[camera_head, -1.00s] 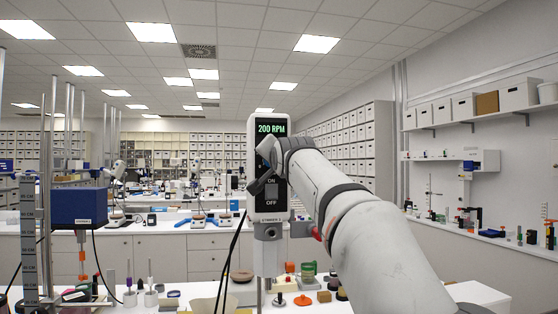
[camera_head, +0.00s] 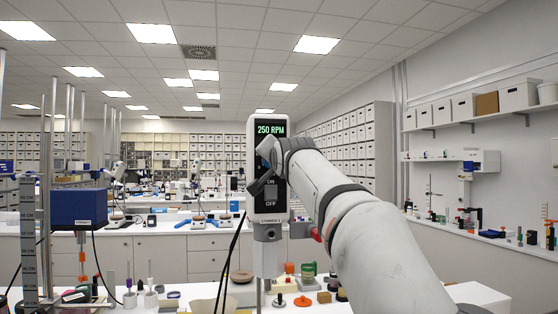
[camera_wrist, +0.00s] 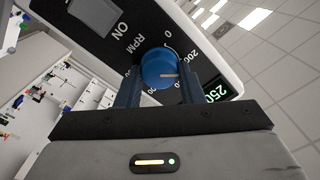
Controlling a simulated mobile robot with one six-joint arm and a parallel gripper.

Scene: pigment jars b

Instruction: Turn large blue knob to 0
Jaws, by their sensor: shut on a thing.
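The large blue knob (camera_wrist: 160,68) sits on the dark front panel of the stirrer (camera_head: 267,205), under its display. My gripper (camera_wrist: 160,85) is shut on the knob, one dark finger on each side, in the wrist view. A light pointer line on the knob shows, and a dial scale with 0 and 200 is printed around it. In the head view the display (camera_head: 270,129) reads 250 RPM. There my gripper (camera_head: 266,165) covers most of the knob. An ON/OFF switch (camera_head: 270,190) sits below the knob.
A blue device (camera_head: 77,207) on a stand is at the left. Small jars and coloured items, including a green one (camera_head: 308,269), stand on the white bench below the stirrer. A dark cable hangs left of the stirrer.

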